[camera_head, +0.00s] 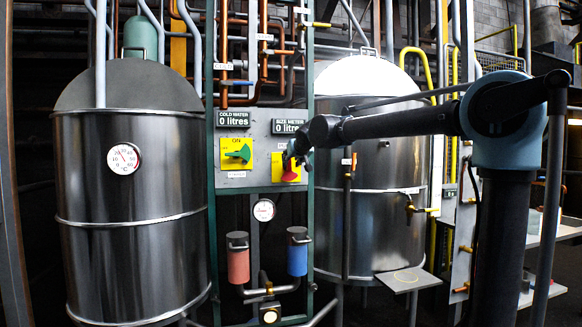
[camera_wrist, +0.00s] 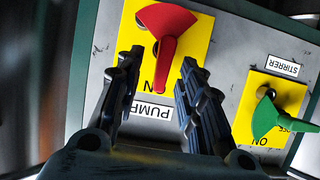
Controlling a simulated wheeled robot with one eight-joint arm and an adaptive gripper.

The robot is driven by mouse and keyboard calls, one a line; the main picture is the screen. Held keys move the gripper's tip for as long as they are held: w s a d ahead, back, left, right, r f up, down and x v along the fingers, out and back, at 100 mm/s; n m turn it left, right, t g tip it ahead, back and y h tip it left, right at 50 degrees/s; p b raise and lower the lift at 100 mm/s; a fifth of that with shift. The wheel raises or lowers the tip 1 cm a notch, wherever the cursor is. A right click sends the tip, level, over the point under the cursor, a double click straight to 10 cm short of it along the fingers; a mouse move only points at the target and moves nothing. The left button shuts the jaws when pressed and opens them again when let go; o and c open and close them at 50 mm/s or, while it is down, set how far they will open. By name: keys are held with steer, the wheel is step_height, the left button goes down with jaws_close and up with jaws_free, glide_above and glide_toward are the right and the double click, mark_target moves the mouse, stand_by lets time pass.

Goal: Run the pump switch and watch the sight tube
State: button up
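The pump switch is a red handle (camera_wrist: 167,30) on a yellow plate (camera_wrist: 193,48), with a PUMP label (camera_wrist: 152,112) beside it in the wrist view. In the head view, the red handle (camera_head: 290,174) is partly hidden by my gripper (camera_head: 296,156). In the wrist view my gripper (camera_wrist: 160,62) is open. Its two fingers are apart, with the handle's narrow end showing between them; I cannot tell whether they touch it. A thin upright tube (camera_head: 347,220) with brass fittings runs down the right tank's front; I cannot tell whether it is the sight tube, or its level.
A green stirrer switch (camera_wrist: 268,116) is beside the pump plate; it also shows in the head view (camera_head: 240,154). Two displays, cold water (camera_head: 234,119) and size meter (camera_head: 289,127), read 0 litres. Steel tanks stand left (camera_head: 135,225) and right (camera_head: 385,225). A green post (camera_head: 310,225) edges the panel.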

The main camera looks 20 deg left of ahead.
mark_target(290, 161)
steer(key=shift+x, duration=1.85)
jaws_close()
steer(key=shift+d, duration=0.25)
steer(key=shift+a, duration=0.25)
